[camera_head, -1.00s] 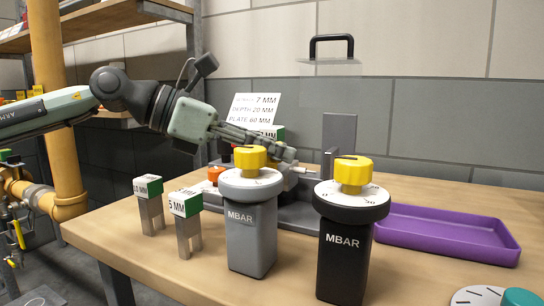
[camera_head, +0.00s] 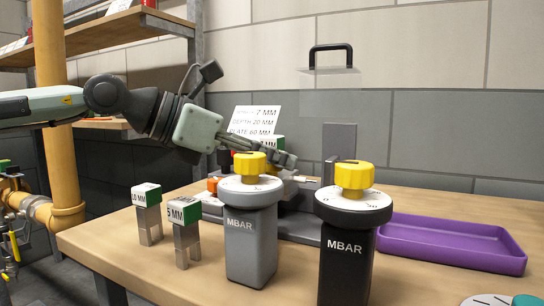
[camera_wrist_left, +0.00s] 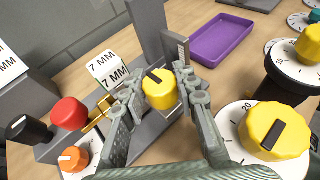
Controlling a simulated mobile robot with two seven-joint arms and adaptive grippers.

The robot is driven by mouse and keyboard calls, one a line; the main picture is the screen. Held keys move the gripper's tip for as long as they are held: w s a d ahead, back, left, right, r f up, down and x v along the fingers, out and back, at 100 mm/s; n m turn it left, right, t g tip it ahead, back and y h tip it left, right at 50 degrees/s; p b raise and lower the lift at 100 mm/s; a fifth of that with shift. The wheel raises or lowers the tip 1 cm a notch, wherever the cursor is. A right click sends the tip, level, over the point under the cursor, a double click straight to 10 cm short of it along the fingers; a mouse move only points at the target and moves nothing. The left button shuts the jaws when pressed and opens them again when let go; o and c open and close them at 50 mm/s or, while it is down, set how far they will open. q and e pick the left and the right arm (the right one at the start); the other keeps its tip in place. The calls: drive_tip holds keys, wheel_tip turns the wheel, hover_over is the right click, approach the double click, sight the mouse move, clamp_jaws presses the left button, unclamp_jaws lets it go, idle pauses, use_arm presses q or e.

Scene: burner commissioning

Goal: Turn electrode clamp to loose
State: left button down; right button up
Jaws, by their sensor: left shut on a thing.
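A yellow knob with a black pointer bar (camera_wrist_left: 160,92), apparently the electrode clamp, sits on a grey fixture in the left wrist view. My left gripper (camera_wrist_left: 158,76) is shut on this knob, one finger on each side. In the head view my left gripper (camera_head: 284,158) reaches down behind the grey MBAR dial post (camera_head: 250,240). The held knob is hidden there behind that post's own yellow knob (camera_head: 249,164). My right gripper is not in view.
A black MBAR post (camera_head: 346,260) with a yellow knob stands close to the right. Blocks marked 10 MM (camera_head: 146,194) and 5 MM (camera_head: 183,211) stand left. A purple tray (camera_head: 450,252) lies right. Red (camera_wrist_left: 69,113) and orange (camera_wrist_left: 73,158) knobs sit beside the gripper.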

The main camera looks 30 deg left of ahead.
use_arm(q)
drive_tip(key=c, duration=1.4)
unclamp_jaws()
drive_tip(key=shift+s+r, duration=0.1)
drive_tip(key=v, duration=0.8)
